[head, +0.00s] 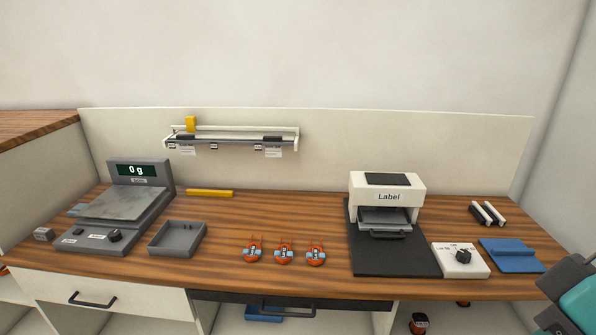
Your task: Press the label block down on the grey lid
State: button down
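A white block marked "Label" (389,197), with a dark panel on top, stands at the right of the table. A grey flat piece (383,216) shows in its front opening, with a black handle below; I cannot tell whether this is the grey lid. The block stands on a black base plate (395,262). A grey open tray (177,240) sits left of centre with no lid visible on it. Only a teal and dark grey part of my arm shows at the lower right edge. My gripper is not visible.
A scale (125,204) reading 0 g stands left. A white box with a black knob (460,261) and a blue piece (513,257) stand at the right. A rail (232,138) hangs on the back panel. A yellow bar (209,192) lies behind.

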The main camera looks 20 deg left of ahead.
aim_at(386, 191)
jog(key=u, duration=0.6)
jog(key=i, duration=1.3)
jog(key=z, duration=0.2)
